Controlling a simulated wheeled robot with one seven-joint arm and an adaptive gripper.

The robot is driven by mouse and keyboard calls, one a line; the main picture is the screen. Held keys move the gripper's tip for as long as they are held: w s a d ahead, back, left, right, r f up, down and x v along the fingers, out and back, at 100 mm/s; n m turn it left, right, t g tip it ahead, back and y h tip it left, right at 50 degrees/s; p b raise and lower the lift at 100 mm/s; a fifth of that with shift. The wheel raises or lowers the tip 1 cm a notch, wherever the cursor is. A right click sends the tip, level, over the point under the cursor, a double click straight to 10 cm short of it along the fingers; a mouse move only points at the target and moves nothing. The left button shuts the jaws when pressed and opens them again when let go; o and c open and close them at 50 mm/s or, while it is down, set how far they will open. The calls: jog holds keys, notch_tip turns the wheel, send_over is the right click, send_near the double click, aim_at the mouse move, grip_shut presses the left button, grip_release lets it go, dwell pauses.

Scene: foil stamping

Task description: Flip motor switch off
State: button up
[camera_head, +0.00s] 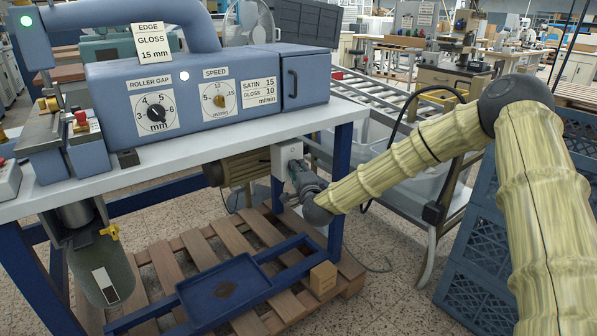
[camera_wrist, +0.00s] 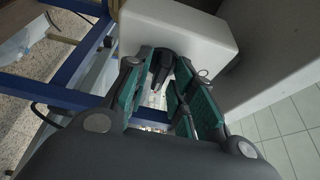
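The motor switch is a pale grey-white box (camera_head: 287,157) under the table edge, beside the blue table leg. In the wrist view the box (camera_wrist: 178,28) fills the top middle, with a black lever or knob (camera_wrist: 162,62) on its near face. My gripper (camera_head: 299,186) is at the box, reaching in from the right. In the wrist view its fingers with teal pads (camera_wrist: 164,70) stand apart on either side of the black knob. Contact with the knob cannot be made out. In the head view my gripper hides the knob.
The blue-grey machine (camera_head: 205,90) stands on the table (camera_head: 150,158) above. A roller conveyor (camera_head: 375,92) is behind my arm; blue crates (camera_head: 480,250) stand at right.

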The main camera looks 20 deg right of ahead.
grip_shut()
jog(key=shift+f+n, duration=0.1)
jog(key=shift+n, duration=0.2)
jog(key=n+t+y+b, duration=0.1)
jog(key=n+y, duration=0.1)
jog(key=n, duration=0.5)
jog(key=n+t+y+b, duration=0.1)
jog(key=n+y+b, duration=0.1)
jog(key=n, duration=0.5)
jog(key=n+t+y+b, duration=0.1)
jog(key=n+y, duration=0.3)
jog(key=n, duration=0.3)
jog(key=shift+w+d+f+n+b, duration=0.15)
jog(key=shift+d+f+n+b, duration=0.15)
jog(key=shift+d+f, duration=0.1)
jog(key=shift+n+y, duration=0.3)
jog(key=shift+o, duration=2)
grip_release()
